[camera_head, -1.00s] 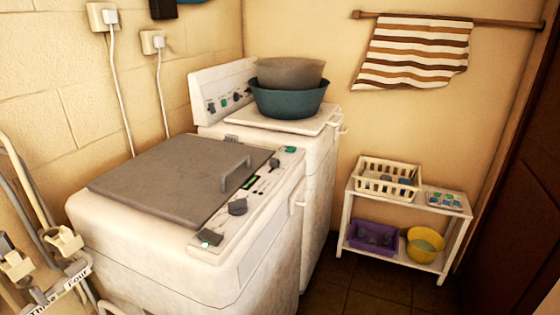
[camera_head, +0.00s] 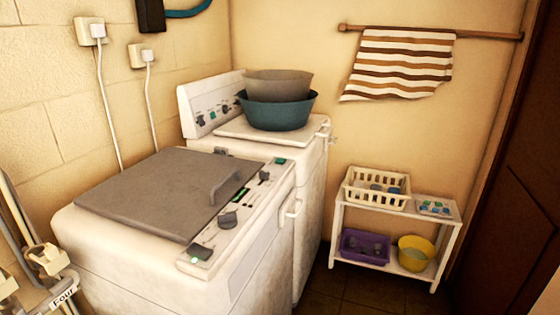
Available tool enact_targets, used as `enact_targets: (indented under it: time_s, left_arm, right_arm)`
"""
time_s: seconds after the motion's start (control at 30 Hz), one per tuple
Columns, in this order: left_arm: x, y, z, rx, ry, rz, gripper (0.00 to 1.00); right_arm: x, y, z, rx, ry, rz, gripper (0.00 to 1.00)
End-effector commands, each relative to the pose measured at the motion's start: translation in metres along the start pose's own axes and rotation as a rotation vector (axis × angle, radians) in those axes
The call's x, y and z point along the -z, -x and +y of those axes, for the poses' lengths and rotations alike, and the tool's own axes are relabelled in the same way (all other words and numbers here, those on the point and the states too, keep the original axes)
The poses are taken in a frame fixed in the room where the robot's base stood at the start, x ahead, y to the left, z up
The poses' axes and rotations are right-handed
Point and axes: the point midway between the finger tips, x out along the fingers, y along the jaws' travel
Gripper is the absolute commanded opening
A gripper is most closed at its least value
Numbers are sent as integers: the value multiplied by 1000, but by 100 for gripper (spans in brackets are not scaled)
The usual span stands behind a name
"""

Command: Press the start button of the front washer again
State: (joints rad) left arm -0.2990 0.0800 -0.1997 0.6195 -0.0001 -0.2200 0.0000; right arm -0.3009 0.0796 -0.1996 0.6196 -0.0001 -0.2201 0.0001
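The front washer (camera_head: 120,248) is white with a closed grey lid (camera_head: 150,190) that has a raised handle. Its control strip runs along the right side of the lid. I cannot tell from markings which is the start button. Neither of my grippers is in view, and nothing covers the control strip.
A second washer (camera_head: 318,165) stands behind, carrying a teal basin (camera_head: 275,115) with a grey bowl (camera_head: 278,83) in it. A white shelf (camera_head: 338,215) with baskets stands right. Beige fittings (camera_head: 48,258) and pipes are at the left edge. Dark floor (camera_head: 350,290) is open at the bottom right.

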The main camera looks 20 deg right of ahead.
Motion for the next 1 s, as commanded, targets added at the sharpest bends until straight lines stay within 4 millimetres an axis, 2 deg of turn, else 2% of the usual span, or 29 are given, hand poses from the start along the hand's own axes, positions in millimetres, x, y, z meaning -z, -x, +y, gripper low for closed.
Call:
enact_targets:
  time_s: [0.03,0.13,1.0]
  left_arm:
    - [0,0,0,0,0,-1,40]
    - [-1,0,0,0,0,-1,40]
    - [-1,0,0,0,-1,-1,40]
  right_arm:
    - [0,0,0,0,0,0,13]
    - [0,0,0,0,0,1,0]
    - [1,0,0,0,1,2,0]
